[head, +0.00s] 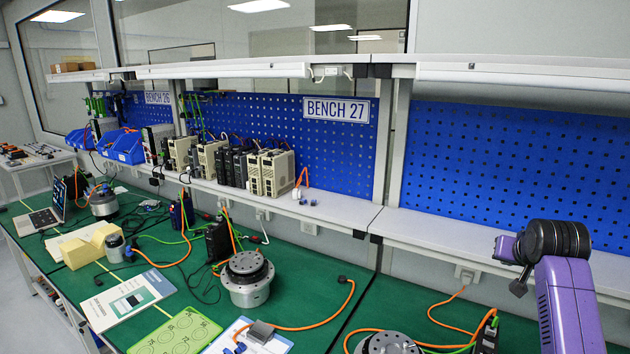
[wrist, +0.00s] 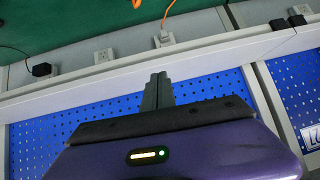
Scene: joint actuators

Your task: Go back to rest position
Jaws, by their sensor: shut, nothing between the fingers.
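In the wrist view my gripper (wrist: 158,90) shows as two dark fingers pressed together, with nothing between them. They point up the picture, across the white shelf edge and the blue pegboard, and touch nothing that I can see. In the head view my purple arm (head: 568,300) stands at the right edge, with a black joint at its top, in front of the pegboard and above the bench.
The green bench (head: 320,290) carries a silver-and-black actuator (head: 247,280), a second actuator (head: 390,343) at the front edge and orange cables. A white shelf (head: 450,236) runs behind, with controllers (head: 270,173) left of centre. The shelf's right part is bare.

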